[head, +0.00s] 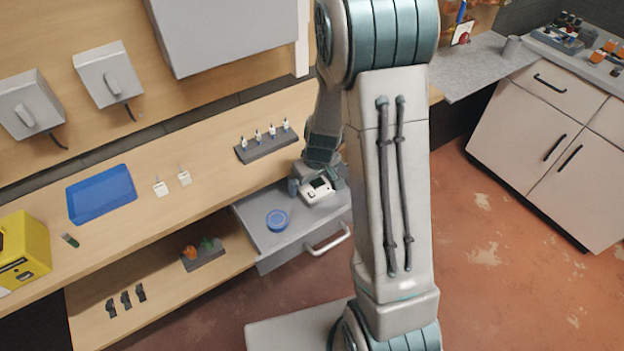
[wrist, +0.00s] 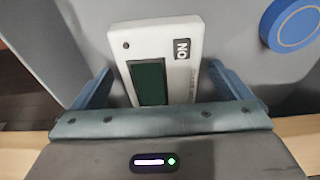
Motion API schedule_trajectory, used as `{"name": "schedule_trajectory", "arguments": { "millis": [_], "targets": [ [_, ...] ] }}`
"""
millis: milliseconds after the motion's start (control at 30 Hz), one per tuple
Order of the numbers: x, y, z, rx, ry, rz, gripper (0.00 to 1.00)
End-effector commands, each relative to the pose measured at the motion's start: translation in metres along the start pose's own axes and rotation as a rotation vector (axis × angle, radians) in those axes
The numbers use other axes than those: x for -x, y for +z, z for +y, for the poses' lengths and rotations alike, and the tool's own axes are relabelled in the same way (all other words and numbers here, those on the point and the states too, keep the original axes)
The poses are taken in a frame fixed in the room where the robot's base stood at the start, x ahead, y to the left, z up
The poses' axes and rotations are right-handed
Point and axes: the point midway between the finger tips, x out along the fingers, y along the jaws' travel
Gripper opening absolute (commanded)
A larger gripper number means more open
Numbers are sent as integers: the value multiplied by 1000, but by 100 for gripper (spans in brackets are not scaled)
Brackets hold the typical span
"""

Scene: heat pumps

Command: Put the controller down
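The controller (head: 317,190) is a small white box with a dark green screen and a black label reading "NO". It is over the grey drawer (head: 289,238) under the workbench, at its back right. In the wrist view the controller (wrist: 165,55) is between the two blue fingers of my gripper (wrist: 161,65), turned slightly against them. Narrow gaps seem to show on both sides, so the fingers look open around it. In the head view my gripper (head: 318,184) is low over the drawer. The controller's lower end and underside are hidden.
A round blue lid-like object (head: 277,220) is on the drawer, left of the controller. On the bench are a dark rack (head: 266,148) of small bottles, two white tags (head: 172,183), a blue tray (head: 101,194) and a yellow device (head: 22,250). The drawer's front left is clear.

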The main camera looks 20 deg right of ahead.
Motion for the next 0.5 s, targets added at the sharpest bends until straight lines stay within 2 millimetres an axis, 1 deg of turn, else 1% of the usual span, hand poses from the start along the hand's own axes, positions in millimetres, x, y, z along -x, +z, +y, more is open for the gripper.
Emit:
{"name": "schedule_trajectory", "arguments": {
  "millis": [167,267,367,500],
  "targets": [
    [1,0,0,0,0,0,98],
    [5,0,0,1,0,1,98],
    [15,-1,1,1,2,4,98],
    [39,-2,0,2,2,5,98]
  ]
}}
